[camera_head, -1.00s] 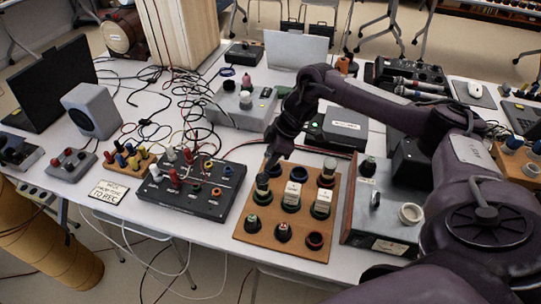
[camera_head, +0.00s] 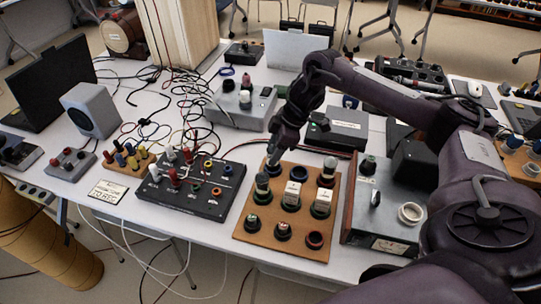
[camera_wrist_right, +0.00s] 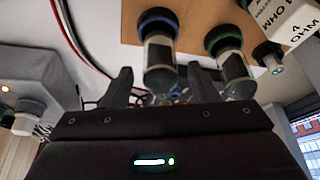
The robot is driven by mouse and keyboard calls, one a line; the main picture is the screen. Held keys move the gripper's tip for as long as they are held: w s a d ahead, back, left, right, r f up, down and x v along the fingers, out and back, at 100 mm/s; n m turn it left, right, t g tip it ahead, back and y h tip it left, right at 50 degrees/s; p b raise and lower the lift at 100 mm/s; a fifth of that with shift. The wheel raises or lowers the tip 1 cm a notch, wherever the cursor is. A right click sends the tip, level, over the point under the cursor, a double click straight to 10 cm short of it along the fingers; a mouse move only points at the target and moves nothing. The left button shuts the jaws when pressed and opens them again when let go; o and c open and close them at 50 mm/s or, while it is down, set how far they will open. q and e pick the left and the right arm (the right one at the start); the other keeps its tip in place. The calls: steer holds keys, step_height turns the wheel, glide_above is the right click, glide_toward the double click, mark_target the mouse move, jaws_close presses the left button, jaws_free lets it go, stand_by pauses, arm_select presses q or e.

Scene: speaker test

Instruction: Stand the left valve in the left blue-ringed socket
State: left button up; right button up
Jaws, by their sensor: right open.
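The left blue-ringed socket (camera_head: 272,168) is at the back left of the brown board (camera_head: 262,238). In the wrist view a clear valve with a dark label (camera_wrist_right: 157,52) stands upright in a blue ring (camera_wrist_right: 158,22). My right gripper (camera_head: 273,154) is open, its fingers (camera_wrist_right: 157,85) on either side of that valve; whether they touch it I cannot tell. The gripper mostly hides this valve in the head view. Another valve (camera_head: 262,184) stands in the green-ringed socket in front of it, also seen in the wrist view (camera_wrist_right: 228,62). My left gripper is not in view.
White-labelled pieces (camera_head: 292,190) stand close by on the board. A black panel with coloured knobs (camera_head: 190,205) lies to the left, and a grey box with a white knob (camera_head: 385,215) to the right. Cables run behind the board.

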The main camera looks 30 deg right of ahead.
steer(key=p+v, duration=0.1)
steer(key=v, duration=0.8)
steer(key=shift+s+f, duration=0.1)
steer(key=shift+f, duration=0.05)
